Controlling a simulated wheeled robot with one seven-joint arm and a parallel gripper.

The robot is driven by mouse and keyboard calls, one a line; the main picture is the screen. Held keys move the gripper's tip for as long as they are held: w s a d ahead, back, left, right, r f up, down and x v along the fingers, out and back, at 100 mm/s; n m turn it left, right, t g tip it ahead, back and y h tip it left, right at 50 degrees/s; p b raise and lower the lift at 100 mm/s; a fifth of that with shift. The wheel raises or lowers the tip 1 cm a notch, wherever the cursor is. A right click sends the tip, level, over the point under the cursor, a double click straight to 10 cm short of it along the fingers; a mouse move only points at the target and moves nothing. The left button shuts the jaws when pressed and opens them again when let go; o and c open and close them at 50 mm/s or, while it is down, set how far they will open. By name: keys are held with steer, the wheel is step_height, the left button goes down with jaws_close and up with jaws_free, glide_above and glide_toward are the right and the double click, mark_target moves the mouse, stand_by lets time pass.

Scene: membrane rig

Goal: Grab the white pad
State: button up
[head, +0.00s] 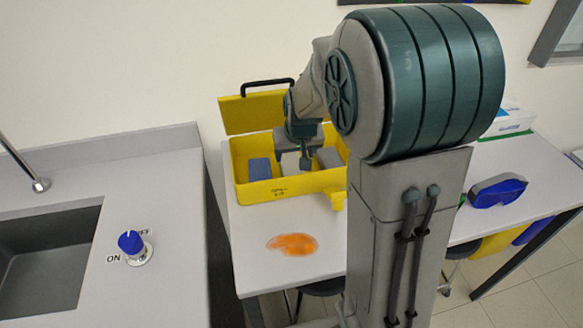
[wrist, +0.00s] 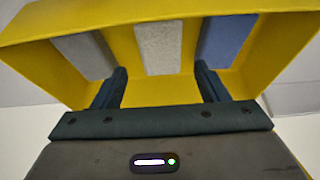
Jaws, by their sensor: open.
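The white pad (wrist: 166,48) stands in the yellow box (head: 290,190), between a grey pad (wrist: 86,54) and a blue pad (wrist: 227,38) in the wrist view. In the head view my gripper hides most or all of the white pad. My gripper (head: 292,160) is over the box, pointing down, with its jaws apart. In the wrist view its two fingers appear on either side of the white pad, with a gap to each side. Nothing is held. I cannot tell how deep the fingertips reach.
The box's lid (head: 254,112) is open at the back. An orange spill (head: 293,244) lies on the table in front. A blue-and-grey object (head: 497,190) lies at right. A counter with a sink (head: 45,255) and blue knob (head: 131,243) stands at left.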

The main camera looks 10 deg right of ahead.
mark_target(292, 164)
steer(key=x, duration=0.7)
steer(key=shift+w+f+p, duration=0.1)
steer(key=shift+w+p, duration=0.3)
steer(key=shift+w+f, duration=0.15)
steer(key=shift+f, duration=0.2)
steer(key=shift+f+b, duration=0.25)
steer(key=shift+b, duration=0.05)
steer(key=c, duration=0.7)
